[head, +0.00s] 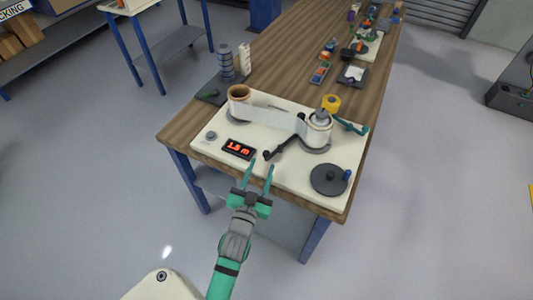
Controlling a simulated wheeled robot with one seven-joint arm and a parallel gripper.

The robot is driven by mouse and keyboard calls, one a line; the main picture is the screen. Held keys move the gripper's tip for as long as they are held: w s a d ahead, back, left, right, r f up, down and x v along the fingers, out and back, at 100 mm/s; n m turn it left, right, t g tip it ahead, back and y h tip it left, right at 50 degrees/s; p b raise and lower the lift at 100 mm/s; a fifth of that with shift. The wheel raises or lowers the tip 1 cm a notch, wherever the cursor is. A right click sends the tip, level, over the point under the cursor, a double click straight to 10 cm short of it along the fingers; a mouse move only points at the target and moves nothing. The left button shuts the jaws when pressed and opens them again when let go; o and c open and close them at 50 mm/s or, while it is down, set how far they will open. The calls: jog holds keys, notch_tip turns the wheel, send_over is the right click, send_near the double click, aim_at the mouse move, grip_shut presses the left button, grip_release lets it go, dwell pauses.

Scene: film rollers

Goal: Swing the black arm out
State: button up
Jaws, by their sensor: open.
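The black arm (282,147) lies on the cream machine board (222,147), at the front middle. It slants from a knob at its near left end up to the roller stand (318,131) on the right. My gripper (261,163) is open and empty, its two green fingers apart and pointing at the board. In the picture the fingertips are just below the knob end of the black arm, near the display. I cannot tell whether they touch it or how high they are. A pale film strip (268,118) runs from the brown-cored roll (239,93) to the roller stand.
A red-digit display (239,149) is left of the fingers. A dark disc with a blue knob (329,179) is at the board's right. A green lever (350,126) and yellow roll (331,103) are behind the roller stand. Other items crowd the wooden table (291,58) farther back.

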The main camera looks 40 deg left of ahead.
aim_at(265, 157)
jog(key=shift+x, duration=3.4)
grip_shut()
